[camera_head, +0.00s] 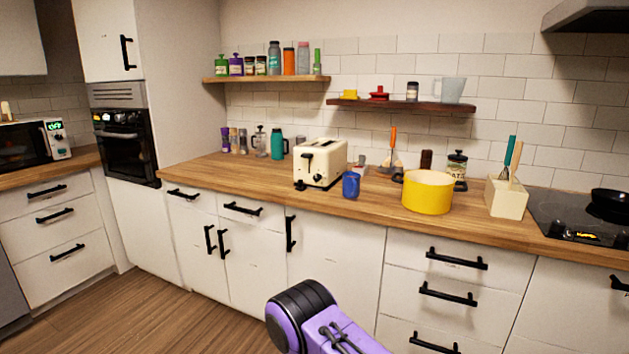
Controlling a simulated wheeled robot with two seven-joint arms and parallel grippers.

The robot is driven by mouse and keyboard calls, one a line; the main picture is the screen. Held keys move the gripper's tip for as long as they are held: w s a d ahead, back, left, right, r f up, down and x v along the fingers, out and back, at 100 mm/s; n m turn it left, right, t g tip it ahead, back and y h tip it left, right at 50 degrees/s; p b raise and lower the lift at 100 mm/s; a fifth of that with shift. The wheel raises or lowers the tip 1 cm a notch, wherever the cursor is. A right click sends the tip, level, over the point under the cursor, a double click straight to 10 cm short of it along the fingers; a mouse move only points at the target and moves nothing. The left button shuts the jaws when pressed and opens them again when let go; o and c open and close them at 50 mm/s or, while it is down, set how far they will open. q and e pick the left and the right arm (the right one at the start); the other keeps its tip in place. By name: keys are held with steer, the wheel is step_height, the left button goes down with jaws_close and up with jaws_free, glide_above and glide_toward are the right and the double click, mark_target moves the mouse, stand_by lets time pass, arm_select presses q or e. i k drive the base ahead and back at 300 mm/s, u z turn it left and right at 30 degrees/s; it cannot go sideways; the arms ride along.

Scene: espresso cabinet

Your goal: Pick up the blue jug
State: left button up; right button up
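A pale blue-grey jug (449,90) stands upright at the right end of the dark wooden wall shelf (400,104). I cannot tell for sure which one is the blue jug. A purple and black part of my own arm shows at the bottom middle, well below the counter top. No gripper fingers show, so neither gripper is in view.
A yellow pot (428,191) and a utensil holder (507,196) stand on the counter to the right. A dark jar (412,91) is left of the pale jug on the shelf. Several bottles stand on the upper left shelf (265,79). A black hob (570,214) is at the right.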

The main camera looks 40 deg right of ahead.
mark_target(351, 186)
steer(key=z, duration=0.15)
steer(key=i, duration=1.15)
steer(key=z, duration=1)
steer(key=i, duration=0.75)
steer(key=z, duration=0.8)
